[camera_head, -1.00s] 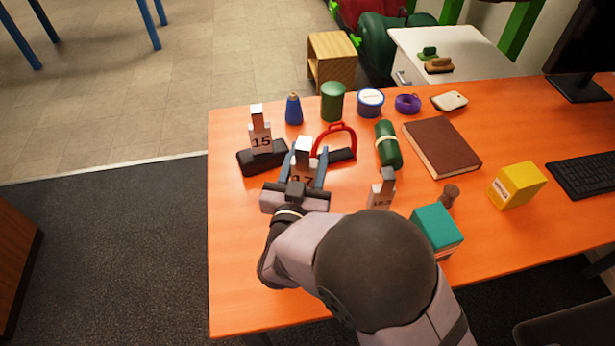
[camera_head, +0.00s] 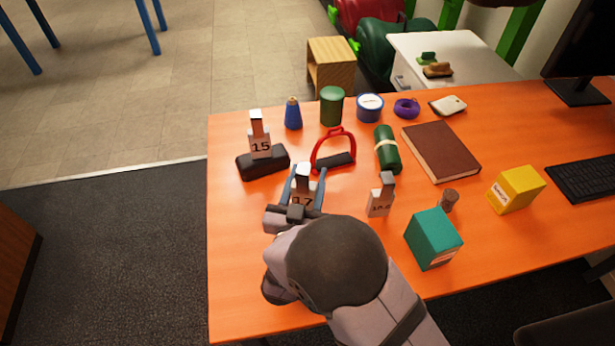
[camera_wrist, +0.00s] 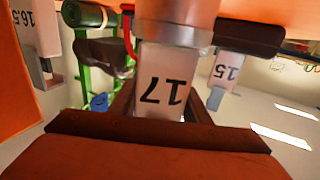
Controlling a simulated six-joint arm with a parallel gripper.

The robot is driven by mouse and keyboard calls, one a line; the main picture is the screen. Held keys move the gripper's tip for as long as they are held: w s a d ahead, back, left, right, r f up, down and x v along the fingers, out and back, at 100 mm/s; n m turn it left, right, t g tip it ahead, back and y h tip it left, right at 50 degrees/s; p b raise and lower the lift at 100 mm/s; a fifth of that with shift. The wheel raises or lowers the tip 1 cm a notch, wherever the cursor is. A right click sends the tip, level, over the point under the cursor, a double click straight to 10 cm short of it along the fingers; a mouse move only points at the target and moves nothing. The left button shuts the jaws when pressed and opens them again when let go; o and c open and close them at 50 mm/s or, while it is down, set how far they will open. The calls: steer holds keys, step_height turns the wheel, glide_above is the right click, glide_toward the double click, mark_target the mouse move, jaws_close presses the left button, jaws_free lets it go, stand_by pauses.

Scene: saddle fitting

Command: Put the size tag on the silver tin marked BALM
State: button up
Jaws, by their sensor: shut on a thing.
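In the wrist view the tag (camera_wrist: 162,85) appears upside down between the jaws. There, a silvery round tin (camera_wrist: 178,12) with a bright rim sits directly at the tag's lower edge; whether they touch I cannot tell. No BALM lettering is readable on it. The tin is hidden by my arm and the tag in the head view.
Tag 15 (camera_head: 260,148) stands on a dark block (camera_head: 250,167), back left. A red stirrup (camera_head: 347,133) is behind my gripper; tag 16.5 (camera_head: 380,205) stands right. A teal box (camera_head: 433,238), green roll (camera_head: 387,150) and brown book (camera_head: 440,150) are further right. Front left is clear.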

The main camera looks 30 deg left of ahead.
steer(key=shift+f, duration=0.15)
steer(key=o, duration=1.1)
steer(key=b+v, duration=0.1)
steer(key=v, duration=1.1)
steer(key=shift+r, duration=0.2)
